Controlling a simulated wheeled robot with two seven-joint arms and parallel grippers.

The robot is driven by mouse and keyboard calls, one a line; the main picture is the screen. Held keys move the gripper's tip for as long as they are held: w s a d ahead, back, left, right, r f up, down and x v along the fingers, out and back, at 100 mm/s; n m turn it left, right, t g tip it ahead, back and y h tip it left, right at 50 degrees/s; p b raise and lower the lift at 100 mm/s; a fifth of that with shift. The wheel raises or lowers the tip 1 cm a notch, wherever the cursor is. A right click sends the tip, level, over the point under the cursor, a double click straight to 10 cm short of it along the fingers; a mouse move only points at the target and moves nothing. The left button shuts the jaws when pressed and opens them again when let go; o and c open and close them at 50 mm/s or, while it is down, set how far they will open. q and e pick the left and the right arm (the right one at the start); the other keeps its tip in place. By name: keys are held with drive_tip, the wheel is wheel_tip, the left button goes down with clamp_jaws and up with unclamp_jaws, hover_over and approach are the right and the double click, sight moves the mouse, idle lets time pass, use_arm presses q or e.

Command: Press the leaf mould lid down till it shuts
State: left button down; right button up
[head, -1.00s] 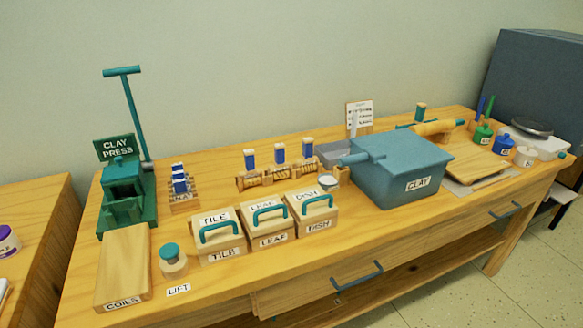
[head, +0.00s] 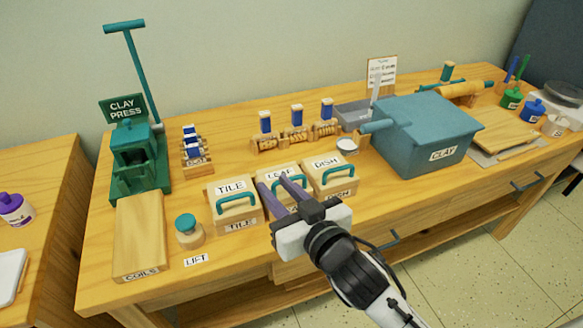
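The leaf mould (head: 281,170) is a pale wooden box in the middle of a row of three. Its lid is labelled LEAF and has a teal handle (head: 304,184). My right gripper (head: 272,181) is in front of and over this mould, with two purple-grey fingers pointing at its lid. The fingers are apart with nothing seen between them. They hide part of the lid and most of the mould's front. I cannot tell whether the fingers touch the lid or how far it is shut. My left gripper is not in view.
The tile mould (head: 231,187) stands close on the left and the dish mould (head: 326,162) close on the right. A teal clay bin (head: 425,125) is further right. A teal-topped jar (head: 187,229) and coils board (head: 140,235) are left.

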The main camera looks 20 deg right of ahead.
drive_tip(key=a+r+n+y, duration=1)
drive_tip(key=a+r+y, duration=0.45)
drive_tip(key=r, duration=0.55)
drive_tip(key=s+a+n+g+y, duration=0.3)
drive_tip(key=s+a+n+g, duration=0.55)
drive_tip(key=n+g, duration=0.35)
drive_tip(key=m+g+h, duration=0.2)
drive_tip(key=m+h, duration=0.3)
drive_tip(key=h, duration=1.6)
approach(291, 178)
use_arm(q)
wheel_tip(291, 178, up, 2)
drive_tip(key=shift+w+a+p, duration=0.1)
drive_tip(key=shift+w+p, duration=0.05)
drive_tip(key=shift+p, duration=0.9)
use_arm(e)
drive_tip(key=shift+y, duration=0.25)
drive_tip(key=f, duration=0.5)
drive_tip(key=w+f, duration=0.1)
drive_tip(key=f, duration=0.1)
drive_tip(key=shift+d+f, duration=0.2)
